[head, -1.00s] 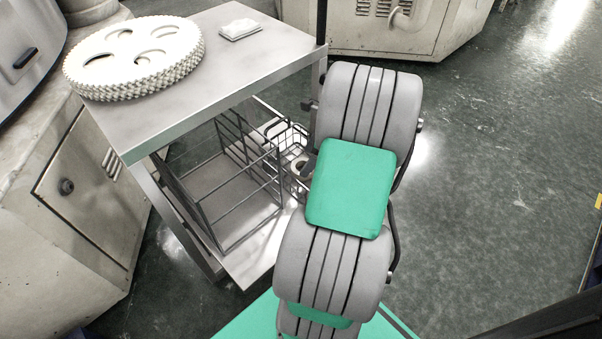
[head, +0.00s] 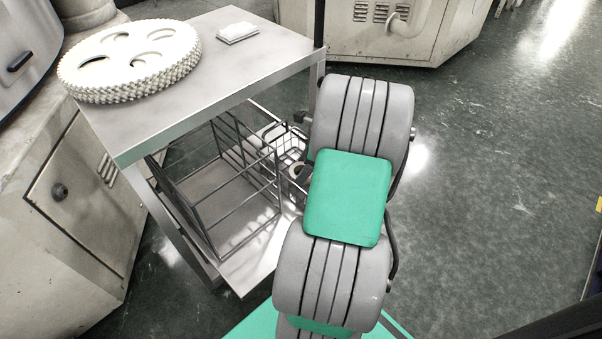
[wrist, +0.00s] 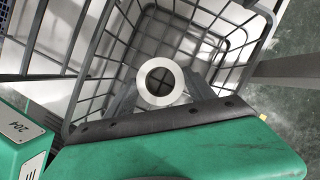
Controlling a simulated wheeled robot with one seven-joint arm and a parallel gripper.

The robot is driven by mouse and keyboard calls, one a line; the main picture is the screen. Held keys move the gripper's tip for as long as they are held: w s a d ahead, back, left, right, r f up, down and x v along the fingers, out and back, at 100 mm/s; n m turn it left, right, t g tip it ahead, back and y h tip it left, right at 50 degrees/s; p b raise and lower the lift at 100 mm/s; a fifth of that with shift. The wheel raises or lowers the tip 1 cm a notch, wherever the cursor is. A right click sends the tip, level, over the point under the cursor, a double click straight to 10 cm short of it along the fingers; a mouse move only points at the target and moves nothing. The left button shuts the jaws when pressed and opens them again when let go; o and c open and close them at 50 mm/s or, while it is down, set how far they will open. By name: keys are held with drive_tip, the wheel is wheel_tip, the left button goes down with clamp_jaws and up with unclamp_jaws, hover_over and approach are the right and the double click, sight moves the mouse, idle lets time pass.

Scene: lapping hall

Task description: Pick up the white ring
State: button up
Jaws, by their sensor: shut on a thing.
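The white ring (wrist: 161,82) is in the middle of the wrist view, a pale flat-faced ring with a dark grid showing through its hole. My gripper (wrist: 160,92) has one dark finger on each side of the ring and is shut on it. The ring is within the outline of a grey wire basket (wrist: 93,62); I cannot tell whether it touches the basket floor. In the head view, my arm hides most of the gripper, and a small pale piece beside the arm, near the wire basket, may be the ring.
A metal table (head: 225,75) carries a stack of white toothed discs (head: 130,85) and a small white stack (head: 238,32). A larger wire rack (head: 235,205) stands on its lower shelf (head: 262,240). Machine cabinets (head: 75,195) stand left and behind. The floor (head: 480,190) is clear at right.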

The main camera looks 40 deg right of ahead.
drive_tip(key=shift+c, duration=1.2)
